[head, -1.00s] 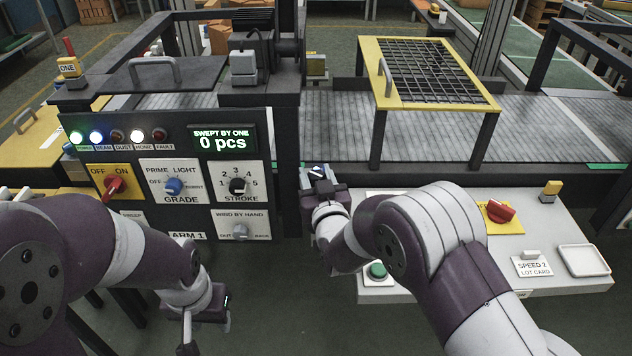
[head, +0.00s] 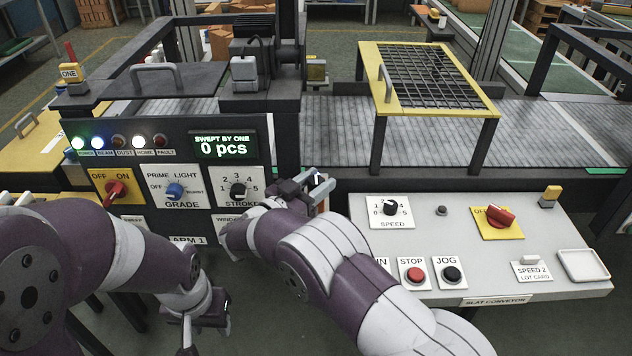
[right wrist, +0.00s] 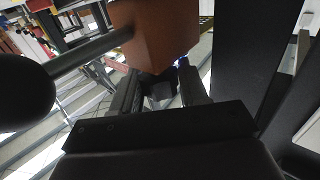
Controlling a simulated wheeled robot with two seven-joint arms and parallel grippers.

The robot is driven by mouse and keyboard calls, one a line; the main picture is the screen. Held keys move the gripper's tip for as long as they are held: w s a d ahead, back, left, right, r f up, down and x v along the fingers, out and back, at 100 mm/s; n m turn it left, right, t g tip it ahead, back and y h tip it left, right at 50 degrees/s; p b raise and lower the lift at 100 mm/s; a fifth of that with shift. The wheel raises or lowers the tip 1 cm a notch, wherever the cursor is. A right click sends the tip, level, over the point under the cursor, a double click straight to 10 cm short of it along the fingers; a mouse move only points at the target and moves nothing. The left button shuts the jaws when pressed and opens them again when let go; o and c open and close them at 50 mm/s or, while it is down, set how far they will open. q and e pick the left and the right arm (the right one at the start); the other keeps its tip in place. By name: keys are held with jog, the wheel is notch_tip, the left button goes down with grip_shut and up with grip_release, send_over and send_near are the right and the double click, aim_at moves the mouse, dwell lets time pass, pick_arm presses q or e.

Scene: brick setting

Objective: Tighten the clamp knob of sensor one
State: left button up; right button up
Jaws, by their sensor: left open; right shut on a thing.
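In the head view my right gripper (head: 303,186) is at the dark post beside the control panel, in front of the conveyor. A small part with a pale top (head: 318,180) shows at its fingertips. In the right wrist view the fingers (right wrist: 160,92) are shut on a dark knob (right wrist: 160,97), below an orange-brown block (right wrist: 160,35); a small blue glow shows beside it. The knob's tightness cannot be seen. My left gripper (head: 203,332) is open and empty, low in front of the panel. A yellow block marked ONE (head: 69,72) stands at the panel's far left.
The control panel (head: 172,190) carries a red switch and dials; its display reads 0 pcs. A grey desk (head: 460,235) with buttons, a yellow-plated red switch and a white tray (head: 583,264) stands at right. A yellow-framed mesh guard (head: 485,105) spans the conveyor.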

jog(key=m+g+h+b, duration=0.1)
jog(key=m+g+h, duration=0.1)
jog(key=g+h, duration=0.1)
jog(key=shift+m, duration=0.4)
jog(key=shift+m+g+h+b, duration=0.5)
jog(key=shift+m+g, duration=0.2)
jog(key=shift+g, duration=0.4)
jog(key=shift+r+g, duration=0.1)
jog(key=shift+g, duration=0.2)
jog(key=o, duration=1)
jog(key=shift+c, duration=0.2)
